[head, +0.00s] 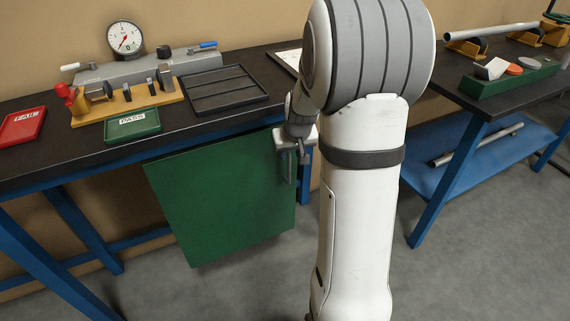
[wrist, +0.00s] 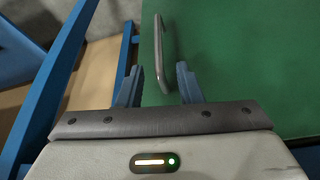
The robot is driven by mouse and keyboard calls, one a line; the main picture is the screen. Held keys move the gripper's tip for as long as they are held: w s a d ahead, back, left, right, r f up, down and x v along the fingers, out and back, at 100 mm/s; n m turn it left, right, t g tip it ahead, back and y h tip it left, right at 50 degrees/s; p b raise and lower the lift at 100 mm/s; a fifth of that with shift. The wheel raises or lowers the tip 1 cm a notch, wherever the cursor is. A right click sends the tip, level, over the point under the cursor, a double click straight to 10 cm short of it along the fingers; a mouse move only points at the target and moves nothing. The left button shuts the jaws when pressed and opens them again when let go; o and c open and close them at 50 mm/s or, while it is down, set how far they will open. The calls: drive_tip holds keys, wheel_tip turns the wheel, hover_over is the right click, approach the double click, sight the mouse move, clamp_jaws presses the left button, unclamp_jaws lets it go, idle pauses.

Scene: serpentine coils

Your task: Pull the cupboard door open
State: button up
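The green cupboard door (head: 220,200) hangs below the dark bench top in the head view. It fills the right of the wrist view (wrist: 245,60). I cannot tell if it is ajar. Its grey bar handle (wrist: 160,50) stands near the door's left edge in the wrist view. My gripper (wrist: 158,68) is open, with one blue-grey finger on each side of the handle's near end. A gap shows between each finger and the bar. In the head view my gripper (head: 302,150) is at the door's upper right, and my arm hides part of that area.
The bench top (head: 60,160) carries a dial gauge (head: 124,39), a black tray (head: 222,90), a green PASS tray (head: 132,126) and a red tray (head: 22,127). Blue bench legs (head: 50,265) stand left. Grey floor (head: 240,285) is clear before the door.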

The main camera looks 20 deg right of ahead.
sight(289, 163)
drive_tip(key=b+x, duration=0.1)
drive_tip(key=x, duration=0.6)
drive_tip(key=shift+w+d+f, duration=0.15)
drive_tip(key=shift+w+f, duration=0.05)
drive_tip(key=shift+f, duration=0.15)
drive_tip(key=shift+c, duration=0.2)
clamp_jaws()
